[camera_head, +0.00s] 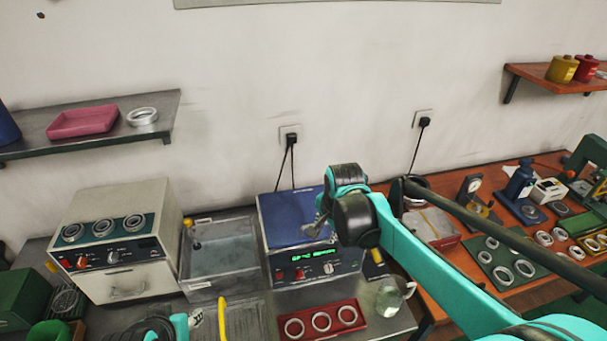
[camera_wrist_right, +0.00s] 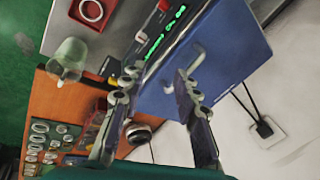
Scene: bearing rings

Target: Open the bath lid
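In the right wrist view the blue lid (camera_wrist_right: 235,50) carries a pale bar handle (camera_wrist_right: 196,58). My right gripper (camera_head: 322,226) is over the right part of the lid. In the right wrist view its two fingers (camera_wrist_right: 158,82) are spread with nothing between them, the right fingertip near the handle; contact cannot be told. Only a teal and black part of my left arm shows at the lower left; its gripper is not visible.
An open grey tank (camera_head: 222,262) stands left of the bath, with a cream oven (camera_head: 118,240) beyond. A red tray of rings (camera_head: 345,333) and a glass beaker (camera_head: 388,298) sit in front. Power cords hang on the wall behind.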

